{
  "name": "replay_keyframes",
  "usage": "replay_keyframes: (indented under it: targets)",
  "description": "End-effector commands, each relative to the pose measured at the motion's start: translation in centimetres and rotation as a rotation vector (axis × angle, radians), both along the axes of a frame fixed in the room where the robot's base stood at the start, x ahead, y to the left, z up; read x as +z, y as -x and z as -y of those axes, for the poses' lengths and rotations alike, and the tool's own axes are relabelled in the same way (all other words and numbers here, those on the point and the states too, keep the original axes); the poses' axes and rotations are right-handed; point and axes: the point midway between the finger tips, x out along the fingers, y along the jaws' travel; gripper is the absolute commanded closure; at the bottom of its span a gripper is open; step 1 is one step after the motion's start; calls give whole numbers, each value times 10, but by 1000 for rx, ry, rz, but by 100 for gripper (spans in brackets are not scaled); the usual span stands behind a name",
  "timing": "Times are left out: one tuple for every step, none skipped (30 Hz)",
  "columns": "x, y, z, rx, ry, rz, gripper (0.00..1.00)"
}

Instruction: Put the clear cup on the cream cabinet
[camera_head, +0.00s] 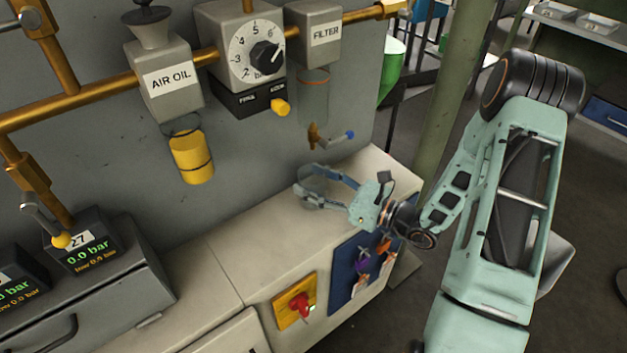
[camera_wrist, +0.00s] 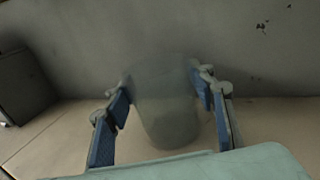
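The clear cup (camera_wrist: 165,115) is grey and see-through, and it stands roughly upright between my two fingers in the wrist view. In the head view the cup (camera_head: 318,184) shows only faintly between the fingers. My gripper (camera_head: 305,187) reaches in from the right over the cream cabinet (camera_head: 215,268). In the wrist view the gripper's (camera_wrist: 163,82) blue-padded fingers lie against both sides of the cup. The cup is at or just above the cabinet's top; I cannot tell whether its base touches.
A grey wall panel with an AIR OIL unit (camera_head: 170,80), a dial (camera_head: 257,52) and a small valve lever (camera_head: 328,137) rises behind the cabinet. Gauge boxes (camera_head: 88,255) stand at left. A red switch (camera_head: 299,305) is on the front. The cabinet top left of my gripper is clear.

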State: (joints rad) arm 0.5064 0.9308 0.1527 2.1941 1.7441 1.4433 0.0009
Motion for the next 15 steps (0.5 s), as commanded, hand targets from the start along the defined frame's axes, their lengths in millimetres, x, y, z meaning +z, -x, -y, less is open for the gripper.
replay_keyframes:
  targets:
    - [0, 0, 0, 0, 0, 0, 42]
    - [0, 0, 0, 0, 0, 0, 38]
    - [0, 0, 0, 0, 0, 0, 37]
    - [0, 0, 0, 0, 0, 0, 37]
    - [0, 0, 0, 0, 0, 0, 37]
    - [0, 0, 0, 0, 0, 0, 37]
    - [0, 0, 0, 0, 0, 0, 37]
    - [0, 0, 0, 0, 0, 0, 37]
    - [1, 0, 0, 0, 0, 0, 37]
    - [1, 0, 0, 0, 0, 0, 37]
    - [2, 0, 0, 0, 0, 0, 37]
    - [3, 0, 0, 0, 1, 1, 37]
    - [5, 0, 0, 0, 1, 1, 37]
    - [6, 1, 2, -1, 0, 0, 37]
    - [4, 4, 7, -3, 1, -1, 37]
